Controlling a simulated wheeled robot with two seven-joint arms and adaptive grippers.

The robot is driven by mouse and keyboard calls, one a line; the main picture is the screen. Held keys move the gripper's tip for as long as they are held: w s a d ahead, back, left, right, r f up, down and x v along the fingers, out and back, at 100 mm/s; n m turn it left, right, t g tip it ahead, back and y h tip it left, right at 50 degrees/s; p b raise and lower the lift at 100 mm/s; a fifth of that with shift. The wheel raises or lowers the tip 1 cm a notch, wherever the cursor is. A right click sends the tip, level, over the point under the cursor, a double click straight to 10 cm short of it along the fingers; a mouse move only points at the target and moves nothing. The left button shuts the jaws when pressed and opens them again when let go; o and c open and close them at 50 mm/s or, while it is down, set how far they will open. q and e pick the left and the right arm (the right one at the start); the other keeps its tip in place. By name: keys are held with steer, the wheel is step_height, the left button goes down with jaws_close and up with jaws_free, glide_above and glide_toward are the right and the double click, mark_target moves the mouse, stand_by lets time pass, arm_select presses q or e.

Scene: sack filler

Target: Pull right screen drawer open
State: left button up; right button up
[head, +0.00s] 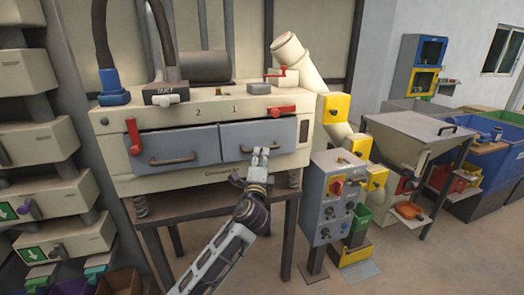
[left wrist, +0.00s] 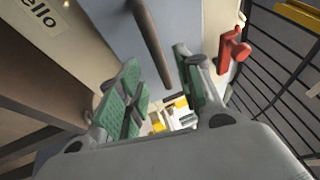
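The right screen drawer (head: 238,137) is a grey front under the mark "1" on the cream machine; it looks shut. Its dark bar handle (head: 284,149) is partly hidden by my left gripper (head: 260,156). In the left wrist view, my left gripper (left wrist: 158,60) is open, its green-padded fingers apart. The handle (left wrist: 148,35) runs between the fingertips or just beyond them, with the grey drawer front (left wrist: 180,18) behind. I cannot tell whether a finger touches it. My right gripper is in neither view.
A red lever (head: 281,109) sits above the right drawer, and another (head: 133,136) left of the left drawer (head: 178,146). A grey control box (head: 328,198) stands at the right, near my left arm. A cream hopper (head: 415,128) is farther right.

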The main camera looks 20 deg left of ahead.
mark_target(262, 149)
arm_select(q)
steer(key=shift+x, duration=2.8)
jaws_close()
